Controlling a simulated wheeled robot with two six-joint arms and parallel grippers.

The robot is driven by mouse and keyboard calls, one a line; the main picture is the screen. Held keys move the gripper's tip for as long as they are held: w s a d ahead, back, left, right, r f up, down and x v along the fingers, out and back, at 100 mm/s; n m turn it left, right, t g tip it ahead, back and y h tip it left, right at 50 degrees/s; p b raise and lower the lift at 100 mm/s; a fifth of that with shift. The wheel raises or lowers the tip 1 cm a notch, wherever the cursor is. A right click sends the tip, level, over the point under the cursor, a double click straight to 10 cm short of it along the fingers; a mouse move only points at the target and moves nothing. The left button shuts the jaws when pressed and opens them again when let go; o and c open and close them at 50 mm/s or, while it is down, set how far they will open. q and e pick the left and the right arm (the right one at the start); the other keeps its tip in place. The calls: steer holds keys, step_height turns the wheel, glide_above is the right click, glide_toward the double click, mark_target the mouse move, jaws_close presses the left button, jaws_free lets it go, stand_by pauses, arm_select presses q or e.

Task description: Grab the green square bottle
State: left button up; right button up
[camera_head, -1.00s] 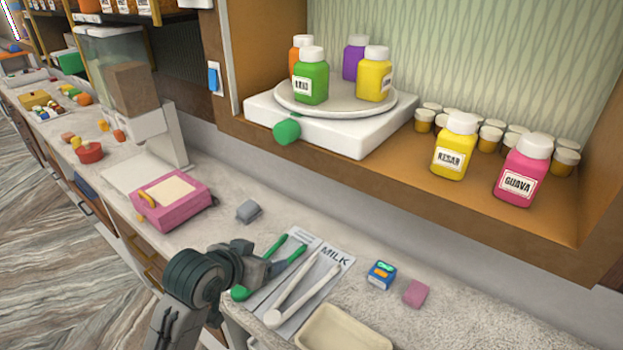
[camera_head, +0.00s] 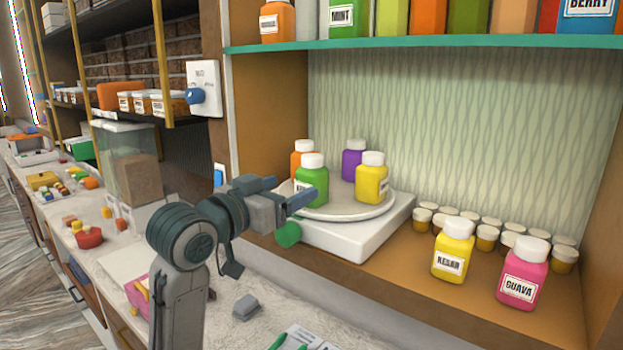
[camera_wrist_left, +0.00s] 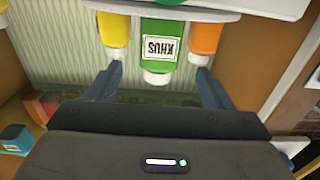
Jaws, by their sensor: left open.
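The green square bottle (camera_head: 314,183) with a white cap stands upright on a round plate (camera_head: 352,211) on the white turntable base, at its front left. In the left wrist view the green bottle (camera_wrist_left: 163,42) appears upside down, its label reading KHUS, between the tips of my open jaws. My left gripper (camera_head: 287,196) is open and empty, just in front of and left of the bottle in the head view, partly overlapping its lower edge. I see no contact. My right gripper is not in view.
Orange (camera_head: 302,157), purple (camera_head: 354,160) and yellow (camera_head: 371,179) bottles share the plate. A green knob (camera_head: 288,234) sticks out of the base. Yellow (camera_head: 453,251) and pink (camera_head: 523,273) bottles and several small jars stand right. A teal-edged shelf (camera_head: 430,43) runs above.

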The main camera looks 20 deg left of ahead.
mark_target(303, 181)
arm_select(q)
steer(key=x, duration=0.3)
steer(key=shift+d+p, duration=0.15)
steer(key=shift+p, duration=0.25)
steer(key=p+x, duration=0.3)
steer(key=x, duration=0.1)
steer(key=shift+w+r+p, duration=0.1)
steer(key=shift+w+p, duration=0.05)
steer(key=shift+p, duration=0.2)
steer(key=shift+w+d, duration=0.15)
steer(key=shift+w, duration=0.25)
steer(key=shift+s, duration=0.1)
steer(key=c, duration=1.1)
steer(key=shift+c, duration=0.4)
